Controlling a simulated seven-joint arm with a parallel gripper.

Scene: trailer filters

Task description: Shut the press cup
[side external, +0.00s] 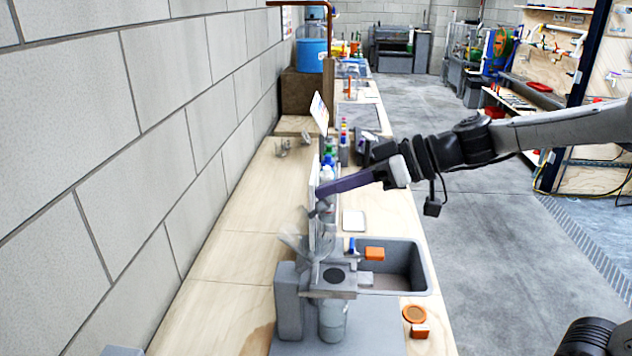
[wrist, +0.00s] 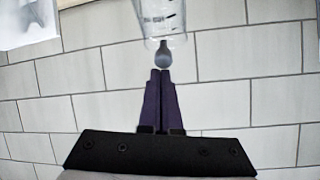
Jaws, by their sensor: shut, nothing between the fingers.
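The grey press (side external: 290,300) stands on the counter in front of the sink. A clear part (side external: 300,243), seemingly the press cup, is raised and tilted above the press's base; its exact outline is hard to make out. My gripper (side external: 318,192) has long purple fingers and is just above this part. In the wrist view, my gripper (wrist: 161,73) has its fingers together with nothing between them. The tips are right by a grey rounded knob (wrist: 163,53) below a clear, marked cup (wrist: 160,15). I cannot tell whether they touch. A clear container (side external: 333,322) is low on the press.
The grey sink (side external: 416,265) with an orange sponge (side external: 375,253) is behind the press. An orange-topped item (side external: 414,314) is at the right counter edge. A thin upright panel (side external: 313,200) and bottles (side external: 328,160) stand near my fingers. A block wall (side external: 100,130) borders the counter's left.

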